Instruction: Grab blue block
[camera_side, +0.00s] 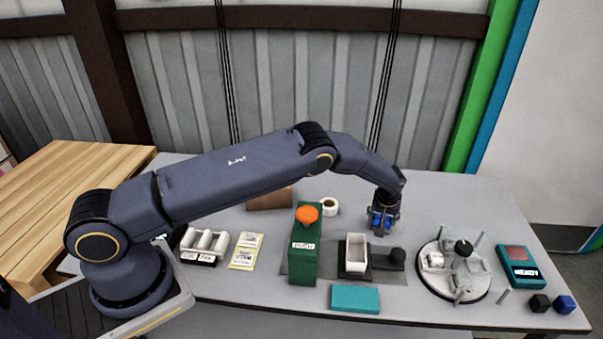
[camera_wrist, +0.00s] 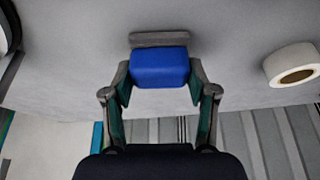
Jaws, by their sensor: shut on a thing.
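My gripper (camera_side: 383,220) is low over the back of the grey table, to the right of the tape roll. In the wrist view, my gripper's fingers (camera_wrist: 160,82) are shut on a blue block (camera_wrist: 160,67), one finger at each side of it. The block also shows between the fingers in the side view (camera_side: 376,221), partly hidden by them. A grey bar (camera_wrist: 160,39) shows just beyond the block; I cannot tell if the two touch. Another blue cube (camera_side: 565,304) sits at the table's front right corner, beside a black cube (camera_side: 540,303).
A green box (camera_side: 304,262) with an orange knob, a white open carton (camera_side: 356,252) in a black holder, and a teal block (camera_side: 355,298) stand in front. A round fixture plate (camera_side: 436,281) and a teal device (camera_side: 520,266) are right. A tape roll (camera_side: 329,206) lies left.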

